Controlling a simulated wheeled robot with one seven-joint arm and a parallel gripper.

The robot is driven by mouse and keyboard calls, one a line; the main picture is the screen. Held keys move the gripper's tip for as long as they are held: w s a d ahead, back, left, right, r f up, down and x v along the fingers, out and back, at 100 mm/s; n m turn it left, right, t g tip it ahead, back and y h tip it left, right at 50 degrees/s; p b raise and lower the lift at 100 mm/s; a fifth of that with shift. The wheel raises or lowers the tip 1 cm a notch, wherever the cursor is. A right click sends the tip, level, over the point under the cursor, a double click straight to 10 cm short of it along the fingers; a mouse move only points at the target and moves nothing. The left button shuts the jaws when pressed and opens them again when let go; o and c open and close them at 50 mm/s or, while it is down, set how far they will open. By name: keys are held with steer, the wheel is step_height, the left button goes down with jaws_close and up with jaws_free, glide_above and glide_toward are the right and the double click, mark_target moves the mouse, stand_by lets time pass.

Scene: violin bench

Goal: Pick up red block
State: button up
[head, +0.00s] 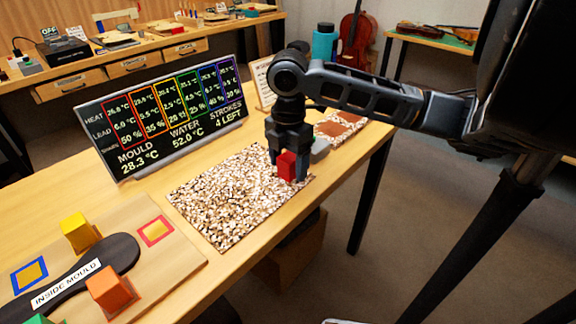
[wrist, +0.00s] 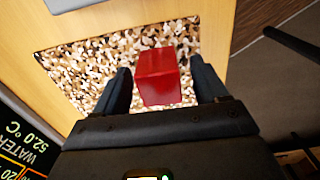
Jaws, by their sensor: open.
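The red block (head: 286,165) is between the fingers of my gripper (head: 288,172) in the head view, over the right part of the speckled mat (head: 215,200). In the wrist view the red block (wrist: 160,76) stands between the two dark fingers of my gripper (wrist: 160,84), with speckled mat showing on its left side. The fingers are open and a gap shows on each side of the block. Whether the block's underside rests on the mat is hard to tell.
A display panel (head: 165,115) stands behind the mat. At the lower left, a board (head: 180,262) bears a yellow block (head: 80,232), an orange block (head: 110,290) and a dark mould (head: 122,250). A small grey object (head: 320,149) is right of my gripper. The table edge is close on the right.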

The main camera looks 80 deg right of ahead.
steer(key=shift+c, duration=0.3)
steer(key=c, duration=1)
steer(key=shift+r, duration=0.1)
